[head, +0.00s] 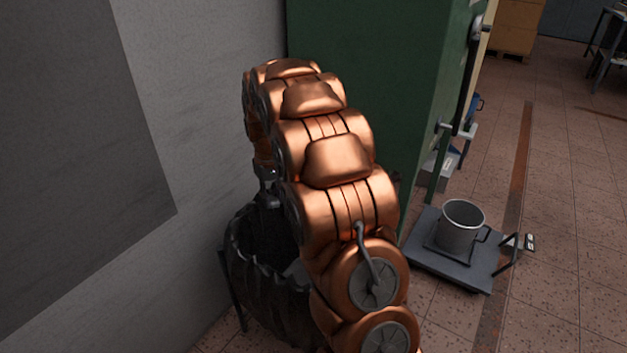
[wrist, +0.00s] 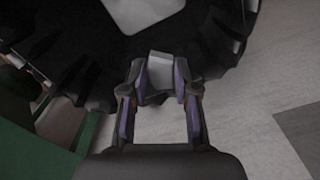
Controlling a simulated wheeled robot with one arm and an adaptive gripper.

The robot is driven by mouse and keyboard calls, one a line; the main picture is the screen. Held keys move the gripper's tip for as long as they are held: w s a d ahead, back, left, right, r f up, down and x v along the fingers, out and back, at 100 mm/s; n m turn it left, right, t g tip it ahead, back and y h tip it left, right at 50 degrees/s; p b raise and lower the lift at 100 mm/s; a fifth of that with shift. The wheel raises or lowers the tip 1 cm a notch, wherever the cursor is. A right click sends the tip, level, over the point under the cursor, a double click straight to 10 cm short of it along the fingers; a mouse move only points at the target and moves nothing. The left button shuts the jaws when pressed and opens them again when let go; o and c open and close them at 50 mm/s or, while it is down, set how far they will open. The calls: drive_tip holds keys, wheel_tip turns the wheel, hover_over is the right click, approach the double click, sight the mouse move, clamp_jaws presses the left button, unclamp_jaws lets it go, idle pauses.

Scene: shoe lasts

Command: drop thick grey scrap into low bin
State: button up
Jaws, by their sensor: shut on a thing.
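My gripper (wrist: 160,80) is shut on a small thick grey scrap (wrist: 159,68), seen between the fingertips in the wrist view. The low bin (head: 262,262) looks black, with a crinkled liner-like rim, and stands by the wall. In the wrist view its dark rim (wrist: 88,84) fills the upper part, and the scrap shows in front of its inner edge. A flat pale grey piece (wrist: 146,12) lies inside the bin. In the head view my copper arm reaches over the bin and hides part of it; the scrap cannot be made out there.
A grey wall (head: 215,120) rises left of the bin, and a green cabinet (head: 370,70) stands behind my arm. A metal pot (head: 461,228) sits on a low platform (head: 428,262) at right. Tiled floor (head: 560,230) is open further right.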

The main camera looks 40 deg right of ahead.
drive_tip(key=s+d+f+p, duration=0.1)
drive_tip(key=s+d+p, duration=0.35)
drive_tip(key=d, duration=0.55)
wheel_tip(320, 180, down, 6)
drive_tip(key=b, duration=0.2)
drive_tip(key=shift+f+b, duration=0.15)
drive_tip(key=shift+b, duration=0.15)
drive_tip(key=o, duration=0.9)
wheel_tip(320, 180, up, 12)
drive_tip(key=shift+s, duration=0.1)
